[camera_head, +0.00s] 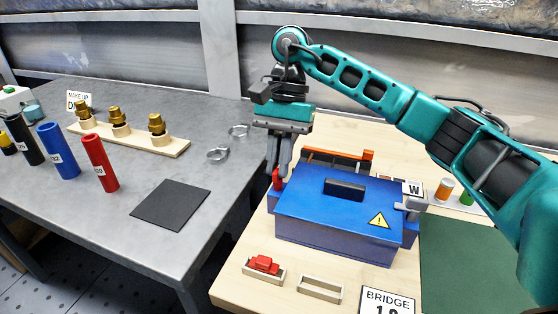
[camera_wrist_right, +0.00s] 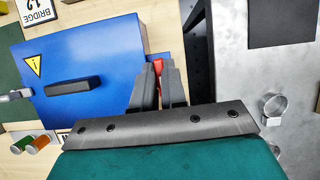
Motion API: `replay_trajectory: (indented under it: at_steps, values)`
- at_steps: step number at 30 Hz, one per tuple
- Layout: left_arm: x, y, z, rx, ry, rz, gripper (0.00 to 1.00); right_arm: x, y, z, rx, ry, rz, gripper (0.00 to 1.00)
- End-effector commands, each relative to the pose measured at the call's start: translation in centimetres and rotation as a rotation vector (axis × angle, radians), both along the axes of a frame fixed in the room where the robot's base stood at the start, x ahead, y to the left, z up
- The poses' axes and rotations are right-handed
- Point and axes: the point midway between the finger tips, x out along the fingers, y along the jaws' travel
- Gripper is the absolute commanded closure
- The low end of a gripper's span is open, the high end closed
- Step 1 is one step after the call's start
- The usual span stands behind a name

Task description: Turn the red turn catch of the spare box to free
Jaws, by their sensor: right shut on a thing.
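The spare box (camera_head: 318,221) is blue with a dark handle (camera_head: 345,189) on its lid and a yellow warning triangle. It stands on the wooden table. Its red turn catch (camera_head: 277,178) is at the left side of the box. My right gripper (camera_head: 277,172) reaches down to it and is shut on it. In the right wrist view the red catch (camera_wrist_right: 160,72) shows between the two dark fingertips (camera_wrist_right: 155,80), beside the blue box (camera_wrist_right: 95,75); most of it is hidden. A grey catch (camera_head: 409,206) is on the right side of the box. My left gripper is not in view.
A red part in a wooden holder (camera_head: 264,265) and an empty holder (camera_head: 320,288) lie in front of the box. A bar with an orange end (camera_head: 340,157) is behind it. Red, blue and black cylinders (camera_head: 100,163) stand on the grey table, with two metal rings (camera_head: 218,155).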

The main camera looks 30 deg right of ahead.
Motion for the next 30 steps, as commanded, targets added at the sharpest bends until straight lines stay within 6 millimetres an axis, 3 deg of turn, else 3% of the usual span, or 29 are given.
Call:
replay_trajectory:
  at_steps: [10, 11, 18, 26, 30]
  values:
    - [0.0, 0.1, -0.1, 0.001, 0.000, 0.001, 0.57, 0.0, 0.0, 0.1, -0.001, -0.003, 0.005, 1.00]
    - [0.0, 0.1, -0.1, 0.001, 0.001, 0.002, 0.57, 0.0, 0.0, 0.1, -0.001, -0.003, 0.005, 0.85]
    - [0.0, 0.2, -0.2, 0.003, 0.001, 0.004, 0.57, 0.0, 0.0, 0.0, -0.001, -0.002, 0.003, 0.63]
    - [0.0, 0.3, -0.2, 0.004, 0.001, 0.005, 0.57, 0.1, 0.0, 0.2, 0.000, -0.001, 0.002, 0.63]
    - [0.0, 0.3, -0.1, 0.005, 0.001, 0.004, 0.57, 0.4, -0.4, 1.4, 0.001, -0.004, 0.000, 0.63]
